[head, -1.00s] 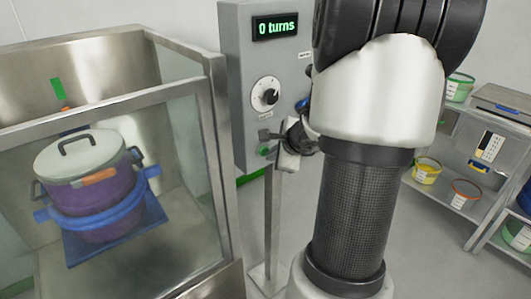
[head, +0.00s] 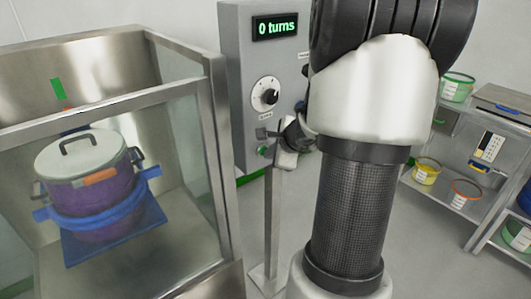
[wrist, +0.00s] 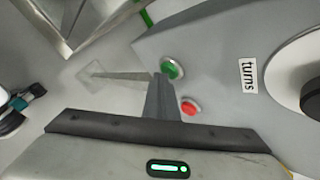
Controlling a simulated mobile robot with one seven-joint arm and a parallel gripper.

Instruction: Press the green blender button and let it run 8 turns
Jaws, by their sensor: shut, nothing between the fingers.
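The grey control box (head: 233,62) carries a display (head: 275,26) that reads "0 turns" and a dial (head: 265,94). The green button (head: 263,151) is low on the box; it also shows in the wrist view (wrist: 173,68), with the red button (wrist: 190,105) beside it. My gripper (head: 263,133) is shut and empty, close to the box near the green button. In the wrist view its fingertips (wrist: 158,82) appear just beside the green button; I cannot tell whether they touch it. The purple drum (head: 100,205) with a white lid sits strapped inside the glass-sided enclosure.
The enclosure's steel frame (head: 212,150) stands just left of the control box. A shelf rack (head: 462,205) with tubs stands at the right. Bare floor lies between the box and the rack, partly hidden by my arm.

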